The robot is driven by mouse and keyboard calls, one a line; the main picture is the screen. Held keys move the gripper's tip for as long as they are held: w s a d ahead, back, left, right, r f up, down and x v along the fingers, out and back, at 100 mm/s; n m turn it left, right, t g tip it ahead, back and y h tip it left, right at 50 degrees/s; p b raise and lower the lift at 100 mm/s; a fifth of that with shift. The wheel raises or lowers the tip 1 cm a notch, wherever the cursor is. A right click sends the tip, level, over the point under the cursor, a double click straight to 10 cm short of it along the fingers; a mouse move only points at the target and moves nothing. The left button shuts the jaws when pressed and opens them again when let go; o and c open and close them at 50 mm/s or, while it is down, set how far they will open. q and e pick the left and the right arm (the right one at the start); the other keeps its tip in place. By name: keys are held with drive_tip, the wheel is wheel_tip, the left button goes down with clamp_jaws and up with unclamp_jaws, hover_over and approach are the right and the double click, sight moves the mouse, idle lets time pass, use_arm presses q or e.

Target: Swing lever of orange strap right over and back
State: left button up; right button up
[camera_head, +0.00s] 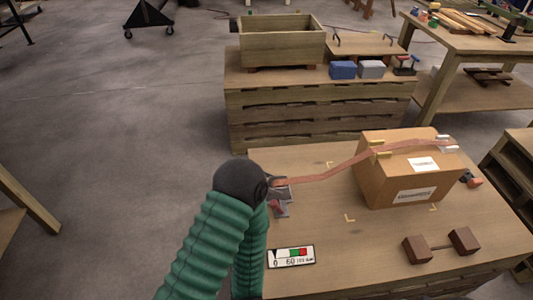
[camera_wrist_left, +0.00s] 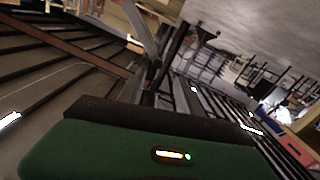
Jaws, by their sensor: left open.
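The orange strap (camera_head: 325,172) runs from the top of a cardboard box (camera_head: 385,178) down left to a ratchet at the table's left edge. In the left wrist view a brownish band (camera_wrist_left: 75,48), probably the strap, crosses the upper left. My left gripper (camera_head: 278,190) is open at the ratchet; its black wrist hides much of it. I cannot clearly separate the lever from the grey fingers, or tell if they touch. A reddish and grey piece (camera_head: 281,208) shows just below the fingers. My right gripper is out of view.
A gauge plate (camera_head: 292,257) with green and red zones lies near the table's front left. Two brown blocks joined by a bar (camera_head: 441,246) lie front right. Yellow corner marks surround the box. A pallet stack (camera_head: 320,105) with a wooden crate (camera_head: 280,45) stands behind.

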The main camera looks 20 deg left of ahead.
use_arm(q)
drive_tip(key=b+x, duration=0.2)
drive_tip(key=x, duration=0.3)
drive_tip(key=b+x, duration=0.3)
drive_tip(key=x, duration=0.2)
drive_tip(key=b+x, duration=0.3)
drive_tip(key=x, duration=0.3)
drive_tip(key=shift+w+d+r, duration=0.1)
drive_tip(key=shift+w+r, duration=0.05)
drive_tip(key=shift+r, duration=0.25)
clamp_jaws()
idle(0.4)
